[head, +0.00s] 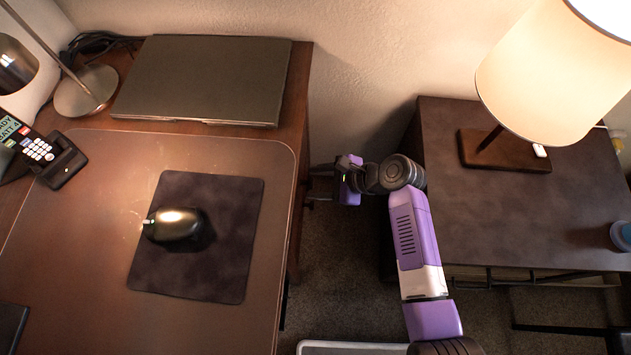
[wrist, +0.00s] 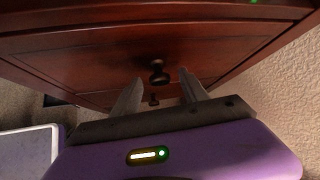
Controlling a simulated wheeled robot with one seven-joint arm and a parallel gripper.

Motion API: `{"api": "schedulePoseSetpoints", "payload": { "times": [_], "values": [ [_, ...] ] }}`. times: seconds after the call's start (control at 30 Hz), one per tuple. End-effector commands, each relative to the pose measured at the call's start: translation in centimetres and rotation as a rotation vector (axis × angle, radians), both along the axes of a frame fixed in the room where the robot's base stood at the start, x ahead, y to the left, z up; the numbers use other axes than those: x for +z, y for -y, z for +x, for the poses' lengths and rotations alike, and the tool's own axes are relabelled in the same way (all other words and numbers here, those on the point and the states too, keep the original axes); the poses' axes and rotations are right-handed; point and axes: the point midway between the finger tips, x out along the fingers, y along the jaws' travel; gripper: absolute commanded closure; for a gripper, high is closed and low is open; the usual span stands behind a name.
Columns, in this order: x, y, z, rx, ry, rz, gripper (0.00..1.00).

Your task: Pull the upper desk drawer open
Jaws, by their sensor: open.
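The desk (head: 303,150) is dark reddish wood, and its side drops away to the floor on the right in the head view. In the wrist view, the upper drawer front (wrist: 90,58) fills the upper part and looks shut. Its dark round knob (wrist: 157,73) shows between my fingertips, but I cannot tell whether they touch it. A second, lower knob (wrist: 153,99) shows beneath it. My gripper (wrist: 160,76) is open and empty, pointing at the drawer front. In the head view my gripper (head: 313,184) is beside the desk's right edge; the drawer front is hidden there.
A side table (head: 500,210) with a lamp (head: 545,80) stands right of my arm. The desktop holds a laptop (head: 205,80), a mouse (head: 176,224) on a mouse pad (head: 225,270), and a phone (head: 62,160). Carpet (head: 340,270) lies between desk and table.

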Motion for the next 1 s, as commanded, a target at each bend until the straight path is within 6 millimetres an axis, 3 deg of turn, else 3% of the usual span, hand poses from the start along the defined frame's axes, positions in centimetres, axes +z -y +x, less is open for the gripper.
{"api": "schedulePoseSetpoints", "payload": {
  "times": [0.37, 0.63, 1.0],
  "values": [
    [-0.47, -0.48, 0.10, 0.001, -0.001, 0.000, 0.48],
    [-0.47, -0.47, 0.10, 0.001, 0.001, 0.000, 1.00],
    [-0.47, -0.46, 0.09, 0.001, 0.000, 0.000, 1.00]
  ]
}}
